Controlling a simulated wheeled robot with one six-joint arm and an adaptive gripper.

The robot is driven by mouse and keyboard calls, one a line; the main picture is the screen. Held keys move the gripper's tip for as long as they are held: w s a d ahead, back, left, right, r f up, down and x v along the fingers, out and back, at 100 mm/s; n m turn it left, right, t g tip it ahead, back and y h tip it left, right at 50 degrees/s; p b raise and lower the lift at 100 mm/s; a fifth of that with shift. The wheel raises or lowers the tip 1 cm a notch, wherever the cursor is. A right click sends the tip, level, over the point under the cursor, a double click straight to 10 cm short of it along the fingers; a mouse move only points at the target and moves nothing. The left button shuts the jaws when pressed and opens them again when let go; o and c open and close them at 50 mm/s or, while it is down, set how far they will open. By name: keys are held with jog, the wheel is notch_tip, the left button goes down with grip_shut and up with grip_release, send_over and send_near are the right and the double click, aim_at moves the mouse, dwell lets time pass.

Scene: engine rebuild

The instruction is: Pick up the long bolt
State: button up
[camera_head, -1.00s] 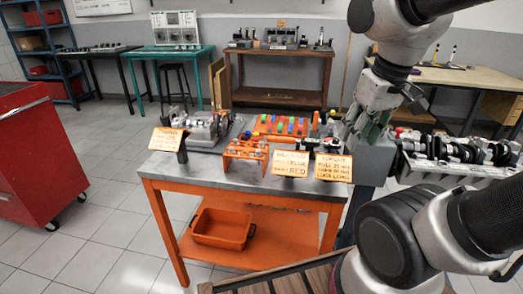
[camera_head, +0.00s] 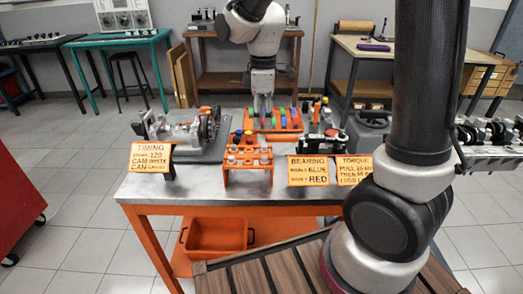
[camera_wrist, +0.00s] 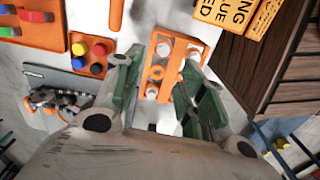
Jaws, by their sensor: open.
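An orange rack (camera_head: 248,176) stands near the front edge of the metal-topped table, with several grey bolt-like pieces upright in it. Which of them is the long bolt cannot be told. In the wrist view the rack (camera_wrist: 172,43) lies between and beyond my fingertips, with pale round heads showing in it. My gripper (camera_head: 263,108) points down above the table, behind the rack in the head view. In the wrist view my gripper (camera_wrist: 158,72) has its two green-padded fingers spread, with nothing held between them. The lower end of the rack is partly hidden by the fingers.
An orange tray of coloured pieces (camera_head: 285,124) lies behind the rack. An engine assembly on a grey plate (camera_head: 212,152) stands at left. Sign cards (camera_head: 308,171) line the front edge. An orange bin (camera_head: 216,236) sits on the lower shelf.

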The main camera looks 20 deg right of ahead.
aim_at(264, 146)
jog(key=shift+f, duration=0.5)
jog(key=f, duration=0.6)
jog(key=shift+s+d+f, duration=0.1)
jog(key=shift+s+f, duration=0.15)
jog(key=shift+f, duration=0.15)
grip_shut()
